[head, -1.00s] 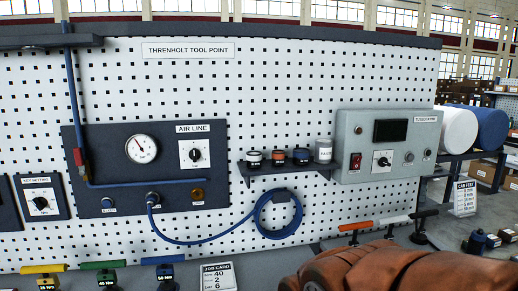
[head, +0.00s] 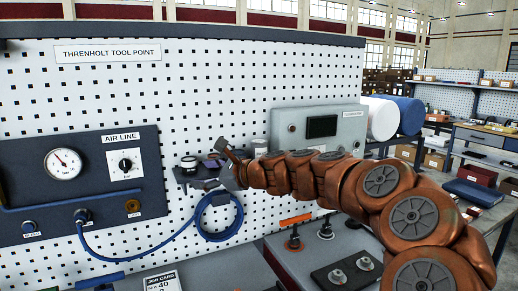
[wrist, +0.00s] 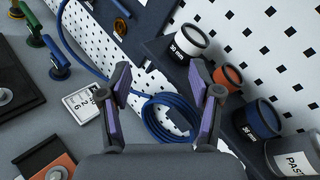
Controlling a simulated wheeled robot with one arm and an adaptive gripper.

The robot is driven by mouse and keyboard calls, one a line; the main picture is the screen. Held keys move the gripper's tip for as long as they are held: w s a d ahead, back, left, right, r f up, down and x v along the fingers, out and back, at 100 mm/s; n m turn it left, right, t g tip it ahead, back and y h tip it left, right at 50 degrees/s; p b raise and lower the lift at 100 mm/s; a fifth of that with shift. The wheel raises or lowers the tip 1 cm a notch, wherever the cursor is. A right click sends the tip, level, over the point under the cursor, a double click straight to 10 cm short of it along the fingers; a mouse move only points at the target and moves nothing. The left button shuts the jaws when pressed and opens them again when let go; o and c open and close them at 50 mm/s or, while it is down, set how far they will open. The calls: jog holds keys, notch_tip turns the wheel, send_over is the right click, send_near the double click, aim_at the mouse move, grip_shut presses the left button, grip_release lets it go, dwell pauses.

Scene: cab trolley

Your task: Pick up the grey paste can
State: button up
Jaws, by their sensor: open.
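The grey paste can (wrist: 292,155) shows in the wrist view at the lower right, cut by the frame edge, with part of a "PASTE" label. It stands at the end of a row on the dark shelf (head: 182,179). In the head view my arm covers much of that shelf end. My gripper (wrist: 160,72) is open and empty, its two fingers spread to the left of the can and apart from it. In the head view my gripper (head: 224,148) is in front of the shelf.
Beside the can are a blue-banded container (wrist: 258,119), an orange one (wrist: 229,77) and a dark-rimmed white one (wrist: 186,41). A coiled blue hose (wrist: 168,115) hangs on the pegboard (head: 220,80) below the shelf. A grey control box (head: 345,122) is to the right.

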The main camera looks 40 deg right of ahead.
aim_at(264, 151)
jog(key=s+d+m+h, duration=0.1)
jog(key=d+m+h, duration=0.1)
jog(key=d, duration=0.5)
jog(key=s+d+r+m+t+h, duration=0.1)
jog(key=s+d+m+h, duration=0.1)
jog(key=d+m, duration=0.3)
jog(key=s+d+m+t+h, duration=0.1)
jog(key=d+m+h, duration=0.1)
jog(key=d, duration=0.7)
jog(key=shift+s+r+m+h+p, duration=0.2)
jog(key=shift+r+m+h+p, duration=0.15)
jog(key=shift+m, duration=0.45)
jog(key=shift+w+d, duration=0.1)
jog(key=shift+d, duration=0.15)
jog(key=shift+w+d+f+p, duration=0.15)
jog(key=shift+w+p, duration=0.2)
jog(key=shift+w, duration=0.85)
jog(key=shift+w+d+p, duration=0.15)
jog(key=shift+w+p, duration=0.25)
jog(key=shift+w, duration=0.85)
jog(key=shift+w+d+f+p, duration=0.15)
jog(key=shift+w+p, duration=0.2)
jog(key=shift+w, duration=0.85)
jog(key=c, duration=1)
